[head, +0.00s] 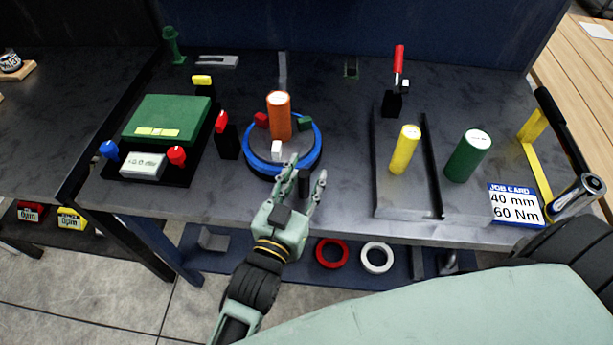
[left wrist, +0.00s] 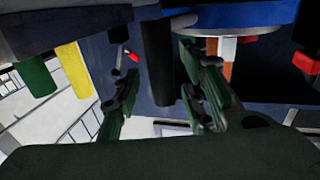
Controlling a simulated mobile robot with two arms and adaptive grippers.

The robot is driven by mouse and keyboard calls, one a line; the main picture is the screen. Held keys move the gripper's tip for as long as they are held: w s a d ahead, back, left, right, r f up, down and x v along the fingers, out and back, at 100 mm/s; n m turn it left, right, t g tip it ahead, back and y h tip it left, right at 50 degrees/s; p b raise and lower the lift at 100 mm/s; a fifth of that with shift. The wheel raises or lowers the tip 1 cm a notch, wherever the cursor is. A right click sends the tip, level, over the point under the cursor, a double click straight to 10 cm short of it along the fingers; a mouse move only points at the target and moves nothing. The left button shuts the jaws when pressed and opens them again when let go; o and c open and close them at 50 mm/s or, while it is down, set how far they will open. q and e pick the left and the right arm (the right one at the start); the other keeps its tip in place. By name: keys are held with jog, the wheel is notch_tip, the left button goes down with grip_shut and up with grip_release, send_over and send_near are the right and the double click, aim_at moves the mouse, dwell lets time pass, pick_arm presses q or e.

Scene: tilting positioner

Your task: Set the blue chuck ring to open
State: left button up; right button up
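The blue chuck ring (head: 259,165) circles a round grey chuck at the middle of the bench. An orange cylinder (head: 279,120) stands upright in the chuck among a red, a green and a white jaw. A black handle (head: 304,184) is at the ring's front right. My left gripper (head: 306,170) is open at the front of the ring, with one finger on each side of the handle. In the left wrist view the handle (left wrist: 158,65) shows between the open fingers, with the blue ring (left wrist: 262,14) above right. I cannot tell whether either finger touches it. My right gripper is out of view.
A green-topped unit (head: 165,112) with red and blue knobs stands left. A red-handled lever (head: 398,62) stands behind. A job card (head: 515,205) lies front right.

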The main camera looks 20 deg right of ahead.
pick_arm(q)
jog(key=v, duration=1.2)
jog(key=shift+d, duration=0.1)
